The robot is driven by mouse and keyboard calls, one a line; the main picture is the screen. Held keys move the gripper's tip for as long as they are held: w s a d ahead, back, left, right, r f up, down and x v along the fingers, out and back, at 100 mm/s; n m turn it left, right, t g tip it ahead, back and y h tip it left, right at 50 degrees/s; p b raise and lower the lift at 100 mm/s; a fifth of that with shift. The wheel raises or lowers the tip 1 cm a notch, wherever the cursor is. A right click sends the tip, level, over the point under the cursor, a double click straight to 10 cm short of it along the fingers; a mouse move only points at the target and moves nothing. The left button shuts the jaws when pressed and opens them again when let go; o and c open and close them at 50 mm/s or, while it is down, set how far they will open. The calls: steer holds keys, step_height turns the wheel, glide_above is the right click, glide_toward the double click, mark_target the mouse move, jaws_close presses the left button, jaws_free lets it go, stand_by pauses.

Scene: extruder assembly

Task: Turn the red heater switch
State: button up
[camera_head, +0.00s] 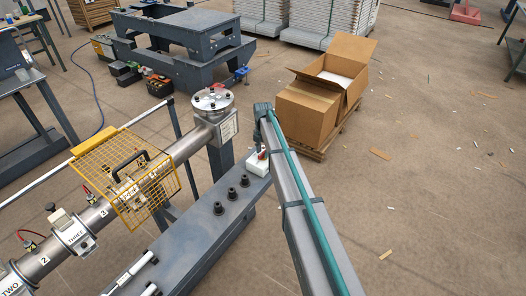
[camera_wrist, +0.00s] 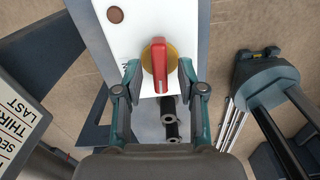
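The red heater switch (camera_wrist: 159,66) is a red knob on a yellow round plate (camera_wrist: 146,62), set on a white box (camera_wrist: 128,32). In the wrist view the knob points along the picture's vertical. My gripper (camera_wrist: 160,72) is open, with one fingertip on each side of the knob and a visible gap between each fingertip and the red handle. In the head view the white box (camera_head: 259,167) sits at the end of the grey bench, with a small bit of red (camera_head: 262,154) showing. My arm hides most of the switch there.
Black knobs (camera_head: 232,194) stand on the grey bench (camera_head: 213,226) beside the box. The extruder barrel (camera_head: 95,216) with a yellow mesh guard (camera_head: 118,160) runs along the left. Cardboard boxes (camera_head: 305,114) on a pallet stand behind. Open floor lies to the right.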

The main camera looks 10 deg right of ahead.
steer(key=shift+r, duration=0.15)
steer(key=shift+r+p, duration=1.3)
steer(key=shift+r, duration=1.6)
